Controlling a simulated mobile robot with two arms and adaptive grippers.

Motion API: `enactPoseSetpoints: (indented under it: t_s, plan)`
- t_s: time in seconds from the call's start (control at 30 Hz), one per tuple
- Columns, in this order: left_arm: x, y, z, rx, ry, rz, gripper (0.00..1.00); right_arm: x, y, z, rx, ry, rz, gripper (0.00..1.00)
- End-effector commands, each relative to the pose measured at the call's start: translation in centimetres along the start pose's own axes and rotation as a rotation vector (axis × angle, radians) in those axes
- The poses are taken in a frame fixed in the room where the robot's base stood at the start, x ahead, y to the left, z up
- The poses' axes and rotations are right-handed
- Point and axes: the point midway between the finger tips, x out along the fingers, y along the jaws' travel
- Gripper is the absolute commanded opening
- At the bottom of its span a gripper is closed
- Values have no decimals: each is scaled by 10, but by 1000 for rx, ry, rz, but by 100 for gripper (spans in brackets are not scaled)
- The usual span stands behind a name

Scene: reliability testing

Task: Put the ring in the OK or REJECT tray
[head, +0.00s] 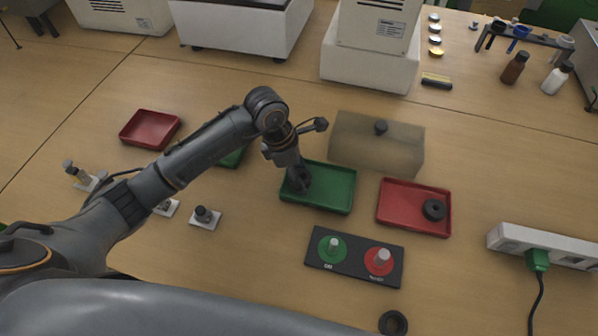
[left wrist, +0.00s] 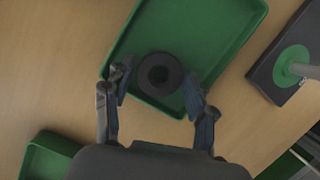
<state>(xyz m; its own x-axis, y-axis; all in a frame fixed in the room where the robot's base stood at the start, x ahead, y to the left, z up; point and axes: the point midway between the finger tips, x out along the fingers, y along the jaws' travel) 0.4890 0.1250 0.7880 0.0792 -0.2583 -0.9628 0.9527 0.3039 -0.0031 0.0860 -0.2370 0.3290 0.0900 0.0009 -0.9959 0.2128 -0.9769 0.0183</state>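My left gripper (head: 300,184) is over the green tray (head: 335,198) in the middle of the table. In the left wrist view, a dark ring (left wrist: 160,90) lies at the near end of the green tray (left wrist: 232,22). The gripper's fingers (left wrist: 158,95) are open on either side of the ring, with gaps between. In the head view the gripper mostly hides this ring. A red tray (head: 390,217) to the right holds another dark ring (head: 433,209). A further dark ring (head: 393,323) is at the bottom edge. My right gripper is not in view.
A black panel (head: 355,268) with a green-based post (head: 332,246) and a red-based post (head: 380,262) stands in front of the trays. A translucent box (head: 375,145) is behind them. A power strip (head: 540,247) lies right. Another red tray (head: 150,129) and green tray (head: 233,157) are left.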

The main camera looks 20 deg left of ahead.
Motion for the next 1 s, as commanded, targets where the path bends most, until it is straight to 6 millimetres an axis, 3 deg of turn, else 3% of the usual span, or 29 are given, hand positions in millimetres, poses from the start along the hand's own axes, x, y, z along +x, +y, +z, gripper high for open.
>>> enactPoseSetpoints:
  t_s: [0.47,0.8,1.0]
  plan:
    - [-9,1,1,0,0,2,69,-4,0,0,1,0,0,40]
    - [-79,2,1,1,-1,6,69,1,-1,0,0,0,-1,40]
    - [-111,1,1,-1,1,2,69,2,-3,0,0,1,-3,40]
